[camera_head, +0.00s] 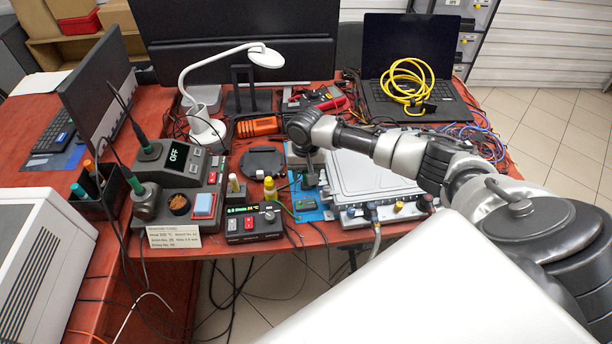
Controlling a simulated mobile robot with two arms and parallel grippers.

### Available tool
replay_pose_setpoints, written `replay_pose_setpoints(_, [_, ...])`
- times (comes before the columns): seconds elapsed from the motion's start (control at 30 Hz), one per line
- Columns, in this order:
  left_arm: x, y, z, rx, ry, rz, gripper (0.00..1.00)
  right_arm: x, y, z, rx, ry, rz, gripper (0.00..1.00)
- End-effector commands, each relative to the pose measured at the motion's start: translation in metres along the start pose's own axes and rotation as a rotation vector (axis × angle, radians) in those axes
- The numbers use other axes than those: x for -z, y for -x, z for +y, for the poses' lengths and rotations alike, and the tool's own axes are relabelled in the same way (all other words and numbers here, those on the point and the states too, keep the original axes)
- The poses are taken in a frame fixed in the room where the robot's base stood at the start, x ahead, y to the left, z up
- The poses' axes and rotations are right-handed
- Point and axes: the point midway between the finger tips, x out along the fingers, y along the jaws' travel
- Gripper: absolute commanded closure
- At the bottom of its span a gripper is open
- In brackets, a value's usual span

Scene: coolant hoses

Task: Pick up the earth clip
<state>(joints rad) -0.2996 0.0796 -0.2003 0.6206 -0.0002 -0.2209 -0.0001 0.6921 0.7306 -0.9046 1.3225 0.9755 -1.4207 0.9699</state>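My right arm reaches in from the right, over the metal-cased unit (372,178). Its gripper (310,178) points down at the left edge of that unit, above the blue mat (297,191). The fingertips are small and dark here, and I cannot tell whether they are open or shut. A small dark green piece (305,204) lies on the mat just below the gripper, and a thin green lead (287,210) runs near it. I cannot tell for certain whether this piece is the earth clip. My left gripper is not in view.
A soldering station (182,163) and a small control box (253,223) stand to the left on the red table. Hose fittings (372,211) line the unit's front.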

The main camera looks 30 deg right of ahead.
Motion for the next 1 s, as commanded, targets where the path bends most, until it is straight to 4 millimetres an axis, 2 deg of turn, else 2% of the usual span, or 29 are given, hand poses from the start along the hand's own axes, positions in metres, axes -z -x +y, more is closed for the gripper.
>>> replay_pose_setpoints(0.03, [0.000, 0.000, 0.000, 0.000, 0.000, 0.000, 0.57, 0.000, 0.000, 0.000, 0.000, 0.000, 0.000, 0.61])
replay_pose_setpoints(0.3, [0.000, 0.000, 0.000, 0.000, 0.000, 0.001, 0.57, 0.000, 0.000, 0.000, 0.000, 0.000, 0.000, 1.00])
replay_pose_setpoints(0.67, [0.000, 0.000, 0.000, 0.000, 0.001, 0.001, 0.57, 0.000, 0.004, 0.000, 0.002, 0.000, 0.001, 1.00])
replay_pose_setpoints(0.83, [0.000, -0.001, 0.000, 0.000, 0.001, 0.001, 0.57, 0.001, 0.020, 0.000, 0.004, -0.001, 0.002, 1.00])
replay_pose_setpoints(0.93, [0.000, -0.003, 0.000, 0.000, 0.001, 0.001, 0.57, 0.001, 0.041, -0.001, 0.004, 0.000, 0.003, 1.00])
replay_pose_setpoints(1.0, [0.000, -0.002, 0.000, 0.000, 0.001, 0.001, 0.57, -0.008, 0.048, 0.010, -0.001, 0.000, 0.000, 1.00])
